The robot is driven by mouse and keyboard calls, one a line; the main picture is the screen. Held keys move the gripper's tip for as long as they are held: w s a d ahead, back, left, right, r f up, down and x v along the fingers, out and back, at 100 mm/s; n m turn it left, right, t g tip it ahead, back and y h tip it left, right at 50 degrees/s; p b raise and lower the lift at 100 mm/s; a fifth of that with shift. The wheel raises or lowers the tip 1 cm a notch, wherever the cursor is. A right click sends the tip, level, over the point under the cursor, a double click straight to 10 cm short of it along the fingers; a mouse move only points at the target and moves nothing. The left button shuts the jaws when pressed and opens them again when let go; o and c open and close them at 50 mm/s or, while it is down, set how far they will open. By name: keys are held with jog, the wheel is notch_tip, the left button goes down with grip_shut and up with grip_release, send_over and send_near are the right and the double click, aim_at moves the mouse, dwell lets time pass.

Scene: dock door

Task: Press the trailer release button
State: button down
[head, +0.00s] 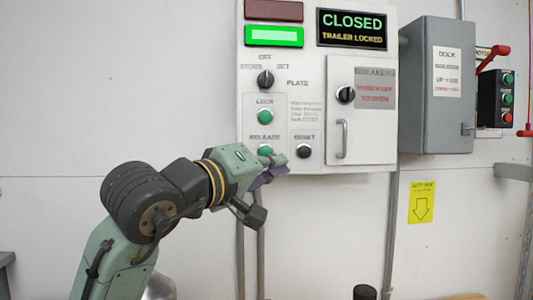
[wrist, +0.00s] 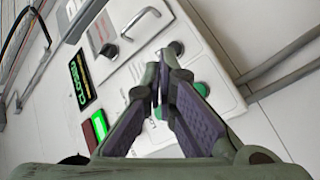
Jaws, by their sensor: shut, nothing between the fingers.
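The RELEASE button (head: 265,150) is a round green button low on the white control panel (head: 312,165). My gripper (head: 279,163) is shut and empty, with its tips just below and right of the button, close to the panel's lower edge. I cannot tell whether it touches the panel. In the wrist view, my gripper's fingers (wrist: 160,68) partly cover the panel, and the green RELEASE button (wrist: 202,88) shows beside the right finger. The display (head: 352,27) reads CLOSED, TRAILER LOCKED.
The green LOCK button (head: 265,116) is just above RELEASE, and the black RESET button (head: 304,150) is to its right. A selector knob (head: 265,80) and a breaker door with a handle (head: 342,139) are nearby. A grey box (head: 437,110) hangs at right. Wall below is mostly clear.

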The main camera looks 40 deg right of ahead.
aim_at(266, 152)
jog(key=w+d+p, duration=0.2)
jog(key=w+d, duration=0.2)
jog(key=w, duration=0.3)
jog(key=shift+w+d+p, duration=0.25)
jog(key=shift+d+p, duration=0.05)
jog(key=shift+d, duration=0.05)
dwell(1.3)
jog(key=shift+w+d+p, duration=0.2)
jog(key=shift+w+p, duration=0.15)
jog(key=shift+w+d+p, duration=0.2)
jog(key=shift+w+p, duration=0.15)
jog(key=shift+w, duration=0.05)
dwell(0.6)
jog(key=shift+s, duration=0.15)
jog(key=shift+s+a, duration=0.45)
jog(key=shift+s, duration=0.15)
